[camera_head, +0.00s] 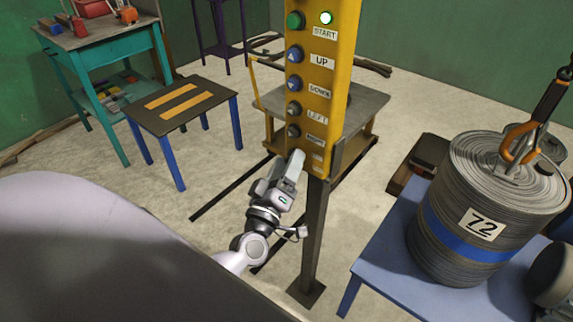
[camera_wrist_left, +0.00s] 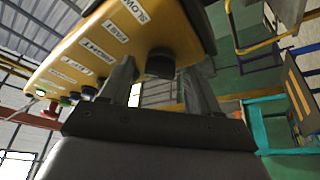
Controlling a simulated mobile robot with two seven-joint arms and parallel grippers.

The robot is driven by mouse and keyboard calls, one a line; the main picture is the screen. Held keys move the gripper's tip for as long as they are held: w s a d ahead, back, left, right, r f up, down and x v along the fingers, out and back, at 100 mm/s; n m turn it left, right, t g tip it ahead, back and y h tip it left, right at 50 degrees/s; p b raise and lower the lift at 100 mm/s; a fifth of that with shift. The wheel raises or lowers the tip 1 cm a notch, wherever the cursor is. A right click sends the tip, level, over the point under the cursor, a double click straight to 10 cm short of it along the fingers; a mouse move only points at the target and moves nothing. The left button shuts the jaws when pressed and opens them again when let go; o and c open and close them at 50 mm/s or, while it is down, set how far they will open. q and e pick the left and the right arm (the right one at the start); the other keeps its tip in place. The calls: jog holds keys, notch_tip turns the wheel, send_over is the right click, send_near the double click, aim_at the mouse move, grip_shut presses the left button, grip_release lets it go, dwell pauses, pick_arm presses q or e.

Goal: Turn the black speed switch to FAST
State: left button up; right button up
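A yellow control panel (camera_head: 318,75) stands upright on a dark post, with labelled buttons down its face. In the left wrist view a black knob (camera_wrist_left: 160,63), apparently the speed switch, sticks out of the panel (camera_wrist_left: 175,30) near its lower end. Labels that seem to read SLOW (camera_wrist_left: 135,10) and FAST (camera_wrist_left: 116,32) lie beside it. My left gripper (camera_head: 296,160) is at the lower end of the panel and hides the switch in the head view. In the wrist view its fingers (camera_wrist_left: 158,85) are apart, one on each side of the knob, with gaps visible. The knob's setting cannot be read. My right gripper is not in view.
A blue table (camera_head: 385,270) at the right bears a banded grey cylinder (camera_head: 470,215) marked 72. A small blue-legged table (camera_head: 150,118) and a teal workbench (camera_head: 85,40) stand at the left. The panel's post (camera_head: 315,240) stands just right of my left gripper.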

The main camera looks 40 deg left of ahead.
pick_arm(q)
jog(key=b+v, duration=0.1)
jog(key=v, duration=0.6)
dwell(0.3)
dwell(0.4)
